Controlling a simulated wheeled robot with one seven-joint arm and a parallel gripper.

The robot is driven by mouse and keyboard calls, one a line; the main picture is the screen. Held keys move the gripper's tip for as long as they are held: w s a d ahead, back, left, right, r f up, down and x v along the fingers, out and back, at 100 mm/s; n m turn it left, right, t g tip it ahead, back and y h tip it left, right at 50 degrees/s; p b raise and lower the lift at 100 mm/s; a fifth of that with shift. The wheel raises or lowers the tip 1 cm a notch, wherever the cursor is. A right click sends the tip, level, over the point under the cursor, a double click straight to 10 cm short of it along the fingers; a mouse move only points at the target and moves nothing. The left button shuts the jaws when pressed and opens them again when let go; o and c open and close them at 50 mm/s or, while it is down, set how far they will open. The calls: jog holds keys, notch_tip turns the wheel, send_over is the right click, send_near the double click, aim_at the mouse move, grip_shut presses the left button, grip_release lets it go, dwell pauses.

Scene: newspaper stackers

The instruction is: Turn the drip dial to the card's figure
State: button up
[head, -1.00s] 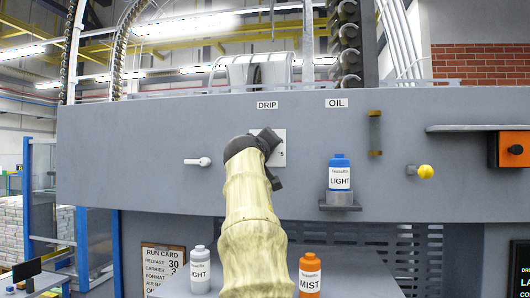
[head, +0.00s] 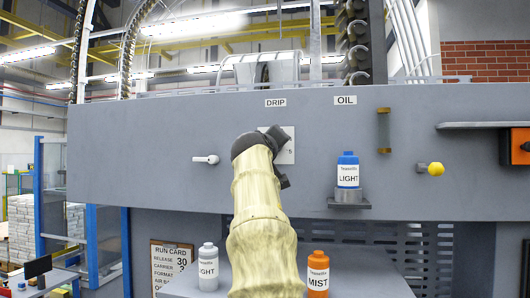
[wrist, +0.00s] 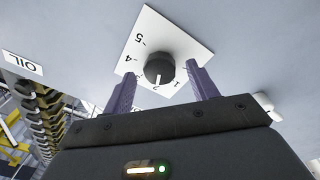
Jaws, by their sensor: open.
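The drip dial is a black round knob (wrist: 160,69) on a white square plate (wrist: 150,27) with printed figures; 5, 4, 2 and 1 can be made out in the wrist view. A light mark on the knob seems to point near the 2. My gripper (wrist: 160,70) is open, its two purple fingers at either side of the knob; whether they touch it I cannot tell. In the head view my wrist hides the knob and most of the plate (head: 287,150), below the DRIP label (head: 275,102). The run card (head: 172,266) hangs lower left; its lower part is cut off.
A white lever (head: 206,159) is left of the dial. A grey bottle (head: 208,268) and an orange MIST bottle (head: 318,275) stand below.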

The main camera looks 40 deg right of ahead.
jog(key=b+v, duration=0.9)
jog(key=v, duration=0.7)
jog(key=shift+s+a, duration=0.25)
jog(key=shift+s, duration=0.1)
jog(key=shift+d+f, duration=0.1)
